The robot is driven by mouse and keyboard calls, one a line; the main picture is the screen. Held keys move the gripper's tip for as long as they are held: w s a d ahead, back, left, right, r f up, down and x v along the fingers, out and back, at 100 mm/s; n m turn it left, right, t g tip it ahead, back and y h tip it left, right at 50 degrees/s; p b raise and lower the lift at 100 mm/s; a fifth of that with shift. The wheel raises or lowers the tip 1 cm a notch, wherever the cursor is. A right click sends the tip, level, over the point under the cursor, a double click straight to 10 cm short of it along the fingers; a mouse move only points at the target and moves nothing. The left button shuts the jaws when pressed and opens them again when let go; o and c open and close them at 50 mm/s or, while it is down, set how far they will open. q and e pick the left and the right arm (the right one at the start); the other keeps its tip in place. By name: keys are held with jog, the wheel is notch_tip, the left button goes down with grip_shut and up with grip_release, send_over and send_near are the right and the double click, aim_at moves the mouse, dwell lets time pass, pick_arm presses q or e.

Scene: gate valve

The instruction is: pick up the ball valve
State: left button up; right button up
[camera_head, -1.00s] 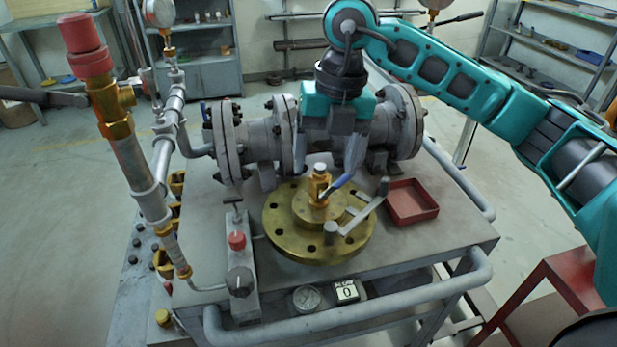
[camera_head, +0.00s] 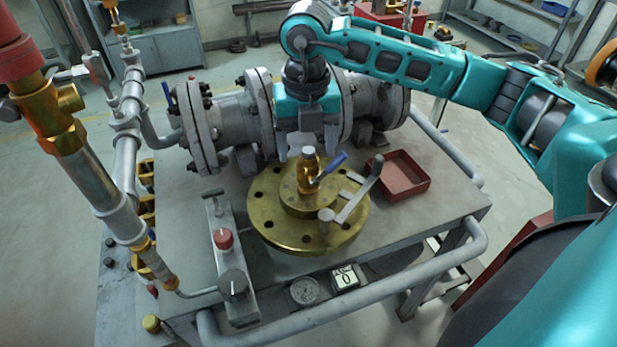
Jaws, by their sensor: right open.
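The ball valve (camera_head: 308,172) is a small brass body with a pale top and a blue lever pointing up to the right. It stands upright on the brass flange (camera_head: 345,228) in the middle of the cart. My right gripper (camera_head: 307,148) points down from above, behind and over the valve. Its fingers are apart, one on each side of the valve's top as seen here; I cannot tell whether they touch it. My left gripper is not in view.
A grey crank handle (camera_head: 352,200) lies across the flange's right side. A red tray (camera_head: 405,184) sits right of it. A large flanged grey pipe (camera_head: 225,125) runs behind. A control block with a red knob (camera_head: 223,239) and vertical piping (camera_head: 95,175) stand left. A gauge (camera_head: 304,291) is at the front.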

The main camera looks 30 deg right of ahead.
aim_at(308, 164)
jog(key=f, duration=0.4)
jog(key=shift+s+d+f, duration=0.1)
jog(key=shift+s+f, duration=0.1)
jog(key=shift+f, duration=0.15)
jog(key=shift+r, duration=0.1)
grip_shut()
